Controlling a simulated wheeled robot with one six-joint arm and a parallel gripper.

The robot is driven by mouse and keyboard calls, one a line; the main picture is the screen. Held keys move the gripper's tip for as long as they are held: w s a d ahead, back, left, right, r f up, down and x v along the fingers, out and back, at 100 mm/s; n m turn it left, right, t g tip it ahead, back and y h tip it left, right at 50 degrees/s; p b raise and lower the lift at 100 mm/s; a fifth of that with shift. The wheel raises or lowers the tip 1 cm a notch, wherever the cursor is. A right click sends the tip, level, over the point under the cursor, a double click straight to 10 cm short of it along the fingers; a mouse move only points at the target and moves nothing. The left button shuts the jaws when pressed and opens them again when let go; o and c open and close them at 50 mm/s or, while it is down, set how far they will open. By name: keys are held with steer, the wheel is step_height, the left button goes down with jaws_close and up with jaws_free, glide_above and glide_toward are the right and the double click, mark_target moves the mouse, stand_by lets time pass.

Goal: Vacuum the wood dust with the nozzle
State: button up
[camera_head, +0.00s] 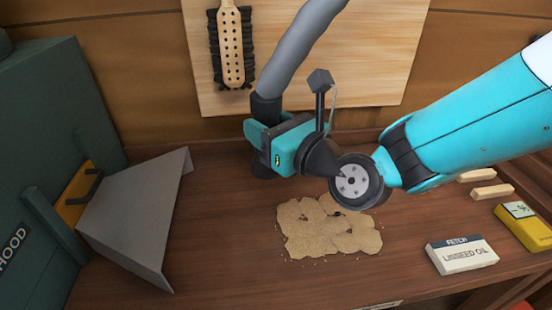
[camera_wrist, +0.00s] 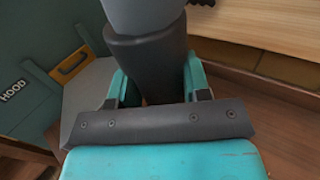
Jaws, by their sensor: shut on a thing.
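The wood dust (camera_head: 325,235) lies as a tan, uneven patch with scattered crumbs on the brown bench top. My gripper (camera_head: 263,143) is above and behind the patch, toward its left side. It is shut on the dark nozzle (camera_head: 266,108), which is upright with a grey hose (camera_head: 300,45) rising from its top. The nozzle's lower end shows below the fingers, apart from the dust; its height above the bench is hard to tell. In the wrist view the nozzle (camera_wrist: 148,58) stands between the two teal fingers (camera_wrist: 155,88), its lower end hidden.
A grey sheet-metal hood (camera_head: 135,215) attached to a dark green cabinet (camera_head: 55,110) stands at left. A linseed oil box (camera_head: 461,255), a yellow tin (camera_head: 524,228) and wooden sticks (camera_head: 492,191) are at right. A brush (camera_head: 231,50) hangs on the back board. Bench around the dust is clear.

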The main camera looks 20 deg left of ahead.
steer(key=d+f+m+t+h+b, duration=0.1)
steer(key=d+f+t+b, duration=0.1)
steer(key=d+f+b, duration=0.3)
step_height(320, 180, down, 6)
steer(key=b, duration=0.3)
steer(key=shift+h, duration=0.3)
steer(key=shift+w+f+m+b, duration=0.15)
steer(key=shift+m+b, duration=0.15)
steer(key=shift+b, duration=0.1)
steer(key=w+d+b, duration=0.8)
steer(key=d, duration=0.5)
stand_by(1.7)
steer(key=shift+s+d, duration=0.15)
steer(key=s+d+b, duration=0.2)
steer(key=s+d, duration=0.1)
steer(key=s, duration=0.2)
steer(key=shift+s+d, duration=0.25)
steer(key=shift+s, duration=0.05)
stand_by(0.8)
